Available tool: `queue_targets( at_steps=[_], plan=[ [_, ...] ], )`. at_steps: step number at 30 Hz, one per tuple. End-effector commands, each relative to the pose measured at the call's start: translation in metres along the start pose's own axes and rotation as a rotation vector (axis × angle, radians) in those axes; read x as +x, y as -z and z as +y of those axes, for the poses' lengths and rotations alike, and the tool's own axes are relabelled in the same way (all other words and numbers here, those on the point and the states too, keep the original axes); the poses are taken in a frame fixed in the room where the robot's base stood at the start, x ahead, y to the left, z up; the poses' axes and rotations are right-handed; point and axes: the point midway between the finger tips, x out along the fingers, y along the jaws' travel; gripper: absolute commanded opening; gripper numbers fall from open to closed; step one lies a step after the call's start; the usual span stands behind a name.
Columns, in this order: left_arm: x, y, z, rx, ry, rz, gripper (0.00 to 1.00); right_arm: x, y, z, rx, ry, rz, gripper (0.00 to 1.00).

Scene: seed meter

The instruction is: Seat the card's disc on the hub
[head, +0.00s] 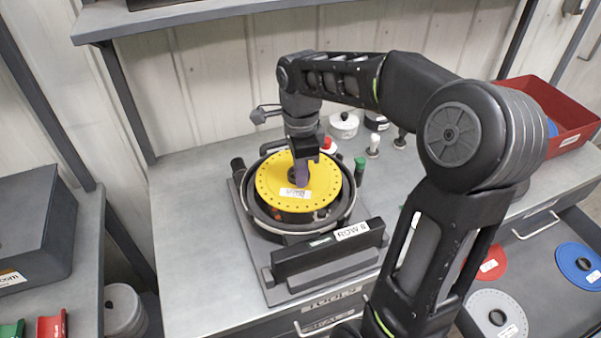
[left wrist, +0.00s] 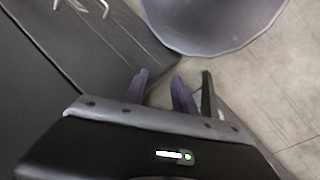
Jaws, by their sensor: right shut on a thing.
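The yellow disc (head: 270,189), with small holes near its rim and a white label, lies roughly level over the round dark seed meter housing (head: 287,228). My right gripper (head: 301,178) points down at the disc's middle and is shut on it at its dark centre. The hub is hidden under the disc and the fingers, so I cannot tell whether the disc touches it. A white card (head: 352,231) reading "ROW" and an unclear character is on the dark bar in front of the meter. My left gripper (left wrist: 160,88) is open and empty in the left wrist view.
Red (head: 492,263), blue (head: 580,262) and grey (head: 496,312) discs lie in the open drawer at right. Small bottles and a white pot (head: 343,126) stand behind the meter. A red bin (head: 560,105) is at back right. The bench's left side is clear.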

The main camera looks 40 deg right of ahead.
Motion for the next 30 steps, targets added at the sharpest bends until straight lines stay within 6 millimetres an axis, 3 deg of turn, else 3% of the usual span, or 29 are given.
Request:
queue_targets(
  at_steps=[30],
  plan=[
    [0.008, 0.0, -0.003, 0.0, 0.0, 0.0, 0.33, 0.01, -0.001, 0.0, -0.001, 0.001, 0.0, 0.0]
  ],
)
